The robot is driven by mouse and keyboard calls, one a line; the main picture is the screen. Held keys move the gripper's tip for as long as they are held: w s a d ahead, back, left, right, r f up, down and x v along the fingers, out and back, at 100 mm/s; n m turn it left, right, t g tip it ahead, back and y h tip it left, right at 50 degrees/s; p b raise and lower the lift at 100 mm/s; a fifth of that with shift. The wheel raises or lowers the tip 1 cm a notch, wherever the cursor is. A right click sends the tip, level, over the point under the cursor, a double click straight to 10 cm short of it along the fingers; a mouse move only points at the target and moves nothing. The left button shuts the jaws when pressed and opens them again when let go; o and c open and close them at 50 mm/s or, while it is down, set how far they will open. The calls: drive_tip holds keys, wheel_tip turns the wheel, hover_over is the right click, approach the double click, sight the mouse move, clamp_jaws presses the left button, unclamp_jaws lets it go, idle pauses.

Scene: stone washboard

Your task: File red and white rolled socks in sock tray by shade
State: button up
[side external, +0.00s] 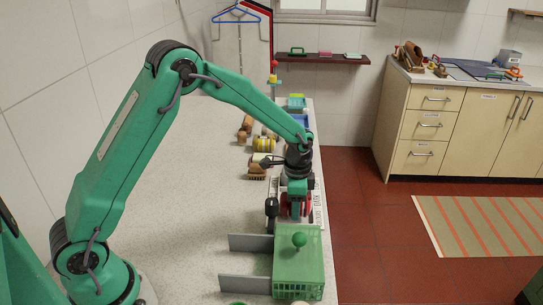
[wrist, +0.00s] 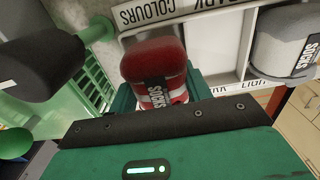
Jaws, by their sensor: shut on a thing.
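My gripper (side external: 288,205) is shut on a red rolled sock (wrist: 155,62), which has a white striped end and a black SOCKS band. The sock shows close in front of the gripper in the wrist view; its underside is hidden. Behind and beside it is the white sock tray (wrist: 205,35), with labels reading DARK COLOURS and, partly cut off, LIGHT. A pale grey-white rolled sock (wrist: 280,42) with a SOCKS band is at the tray's right side. In the side view the tray (side external: 319,207) is mostly hidden by my gripper. I cannot tell whether the red sock touches the tray.
A green basket (side external: 299,275) with a round green knob (side external: 299,240) stands in front of the gripper, with grey panels (side external: 245,284) beside it. Brushes and wooden items (side external: 257,172) lie behind. The speckled counter (side external: 190,190) is clear at left; its right edge drops to the floor.

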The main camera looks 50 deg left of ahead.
drive_tip(key=o, duration=0.9)
wheel_tip(320, 180, up, 7)
drive_tip(key=shift+r, duration=0.4)
drive_tip(key=shift+r, duration=0.1)
